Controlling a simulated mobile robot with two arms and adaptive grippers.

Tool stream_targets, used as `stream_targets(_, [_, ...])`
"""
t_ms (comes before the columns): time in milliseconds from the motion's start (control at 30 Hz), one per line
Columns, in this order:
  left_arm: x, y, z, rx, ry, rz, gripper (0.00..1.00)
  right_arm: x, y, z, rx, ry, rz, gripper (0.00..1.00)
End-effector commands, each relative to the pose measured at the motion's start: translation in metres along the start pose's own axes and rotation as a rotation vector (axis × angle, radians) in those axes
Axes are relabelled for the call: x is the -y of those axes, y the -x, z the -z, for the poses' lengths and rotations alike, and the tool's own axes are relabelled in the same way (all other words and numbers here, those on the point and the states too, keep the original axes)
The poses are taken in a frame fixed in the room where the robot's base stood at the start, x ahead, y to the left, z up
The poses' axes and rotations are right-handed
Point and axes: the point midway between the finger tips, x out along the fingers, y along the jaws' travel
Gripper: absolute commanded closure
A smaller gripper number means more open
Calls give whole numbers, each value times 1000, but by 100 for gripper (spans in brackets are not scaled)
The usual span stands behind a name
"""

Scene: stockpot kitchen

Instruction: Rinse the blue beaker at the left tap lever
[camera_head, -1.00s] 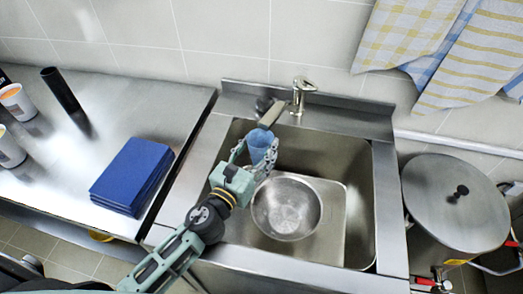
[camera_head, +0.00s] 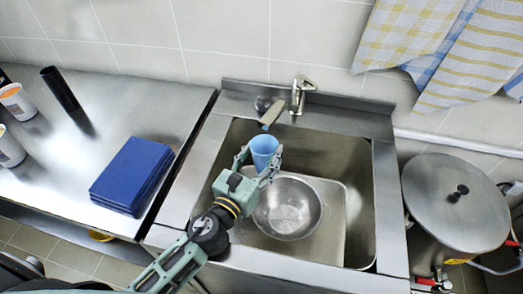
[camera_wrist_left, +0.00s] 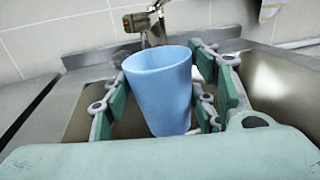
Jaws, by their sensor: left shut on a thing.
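The blue beaker (camera_head: 264,150) is in my left gripper (camera_head: 260,165), over the back left part of the sink basin. The gripper's fingers are shut around its sides. The beaker is roughly upright, with its mouth up. In the left wrist view the beaker (camera_wrist_left: 162,92) sits between the green finger pads of the left gripper (camera_wrist_left: 165,100). The tap (camera_head: 297,98) stands behind the basin, its spout (camera_head: 272,113) reaching forward and left, just behind and above the beaker. No water stream shows. The tap also appears behind the beaker in the wrist view (camera_wrist_left: 146,27). My right gripper is not in view.
A metal bowl (camera_head: 288,208) sits in the sink (camera_head: 384,205) below and right of the gripper. A dark blue stack (camera_head: 131,175), a black cylinder (camera_head: 60,89) and white cups (camera_head: 18,102) stand on the left counter. A lidded stockpot (camera_head: 440,190) stands at right.

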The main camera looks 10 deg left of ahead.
Motion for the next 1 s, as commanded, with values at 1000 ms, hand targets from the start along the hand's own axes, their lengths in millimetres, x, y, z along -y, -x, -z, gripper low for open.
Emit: stream_targets(1000, [21,53,0,0,-1,0,70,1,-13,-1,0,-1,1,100])
